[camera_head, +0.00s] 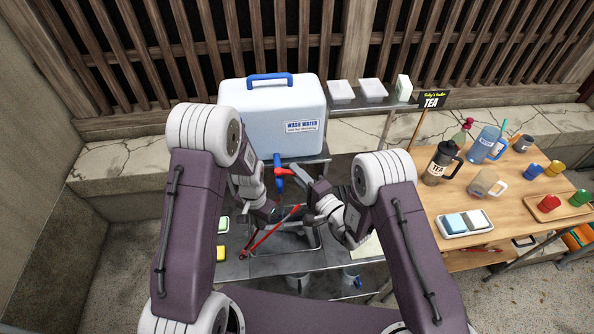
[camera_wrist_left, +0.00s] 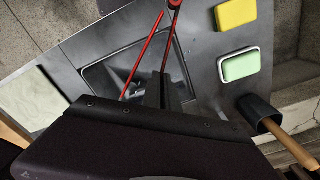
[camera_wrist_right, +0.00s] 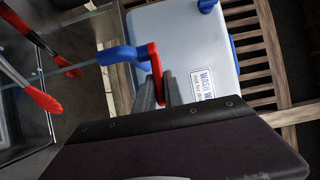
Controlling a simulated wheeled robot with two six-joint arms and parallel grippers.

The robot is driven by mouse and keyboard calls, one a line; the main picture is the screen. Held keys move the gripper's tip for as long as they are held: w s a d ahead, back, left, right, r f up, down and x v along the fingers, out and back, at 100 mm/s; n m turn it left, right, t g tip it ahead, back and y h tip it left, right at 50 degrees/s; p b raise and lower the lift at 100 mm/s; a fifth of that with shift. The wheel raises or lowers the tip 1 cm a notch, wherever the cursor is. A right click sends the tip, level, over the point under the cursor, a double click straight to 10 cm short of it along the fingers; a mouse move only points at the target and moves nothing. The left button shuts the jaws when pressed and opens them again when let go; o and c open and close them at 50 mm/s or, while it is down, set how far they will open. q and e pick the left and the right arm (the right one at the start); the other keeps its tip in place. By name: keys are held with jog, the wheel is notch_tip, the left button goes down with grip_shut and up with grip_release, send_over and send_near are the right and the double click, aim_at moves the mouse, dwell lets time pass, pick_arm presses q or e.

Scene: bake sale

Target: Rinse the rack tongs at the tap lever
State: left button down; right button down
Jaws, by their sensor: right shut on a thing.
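The rack tongs (camera_head: 266,235) are red and slim, spread in a V over the sink (camera_head: 305,241). In the left wrist view one red arm of the tongs (camera_wrist_left: 148,55) runs beside my fingers and the other runs into them. My left gripper (camera_wrist_left: 163,92) looks shut on that arm. The tap has a blue spout (camera_head: 280,185) and a red lever (camera_head: 283,171) at the front of the wash-water cooler (camera_head: 265,110). My right gripper (camera_wrist_right: 155,92) is shut on the red tap lever (camera_wrist_right: 155,60).
A yellow sponge (camera_head: 220,254) and a green block (camera_head: 223,224) in a white dish lie left of the sink. A wooden table (camera_head: 448,205) with a tea jug (camera_head: 440,163) and mugs stands at right. A shelf with white boxes (camera_head: 372,89) is behind.

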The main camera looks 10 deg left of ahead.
jog(key=shift+f, duration=0.1)
jog(key=c, duration=1.4)
grip_release()
jog(key=shift+c, duration=0.2)
jog(key=v, duration=1.2)
